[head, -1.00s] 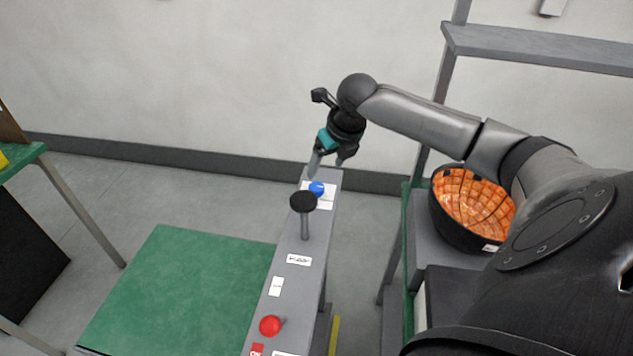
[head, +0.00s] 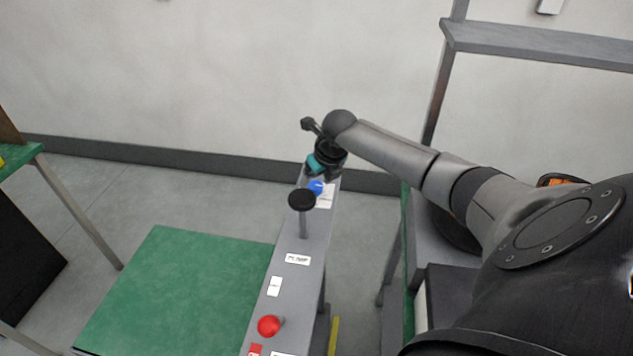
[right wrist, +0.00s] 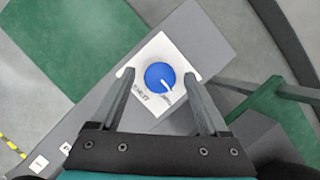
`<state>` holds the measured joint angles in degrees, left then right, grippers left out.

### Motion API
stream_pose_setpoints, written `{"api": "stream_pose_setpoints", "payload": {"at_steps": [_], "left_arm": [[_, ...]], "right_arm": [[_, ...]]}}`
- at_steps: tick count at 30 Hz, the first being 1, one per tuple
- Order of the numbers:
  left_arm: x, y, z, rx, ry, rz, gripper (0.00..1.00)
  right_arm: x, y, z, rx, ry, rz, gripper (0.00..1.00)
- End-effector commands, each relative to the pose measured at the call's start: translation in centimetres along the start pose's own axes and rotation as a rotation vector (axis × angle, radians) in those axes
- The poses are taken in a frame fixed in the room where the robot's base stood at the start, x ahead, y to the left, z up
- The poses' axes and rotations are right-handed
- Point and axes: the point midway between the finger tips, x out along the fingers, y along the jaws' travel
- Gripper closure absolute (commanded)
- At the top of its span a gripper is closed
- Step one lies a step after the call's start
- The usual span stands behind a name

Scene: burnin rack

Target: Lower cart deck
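The cart's grey top rail (head: 305,245) runs away from me, with the green deck (head: 180,285) low on its left. A blue knob (head: 315,187) on a white label sits near the rail's far end. In the right wrist view the blue knob (right wrist: 160,76) has a white pointer line and lies between my fingers. My right gripper (head: 318,178) is at the knob, open; in its wrist view the fingers (right wrist: 158,85) stand apart on either side, with no visible contact. My left gripper is not in view.
A black-topped post (head: 302,199) stands on the rail just nearer than the knob. A red button (head: 269,326) is at the near end. A dark basket (head: 452,232) and shelf (head: 540,48) are at right. A green table (head: 20,160) is at left.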

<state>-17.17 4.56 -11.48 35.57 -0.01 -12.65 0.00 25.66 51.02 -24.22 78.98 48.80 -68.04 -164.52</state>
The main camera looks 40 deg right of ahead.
Motion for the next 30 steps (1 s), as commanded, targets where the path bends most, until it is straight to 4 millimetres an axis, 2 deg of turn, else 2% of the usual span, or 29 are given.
{"api": "stream_pose_setpoints", "payload": {"at_steps": [2,20,30], "left_arm": [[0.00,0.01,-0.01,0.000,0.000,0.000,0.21],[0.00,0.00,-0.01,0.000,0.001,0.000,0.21],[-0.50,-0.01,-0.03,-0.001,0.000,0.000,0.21]], "right_arm": [[-0.02,-0.01,0.00,0.000,0.000,0.000,0.31],[-0.03,-0.03,-0.02,0.001,0.001,0.000,0.99],[-0.13,0.02,0.01,0.025,0.002,-0.010,1.00]]}}
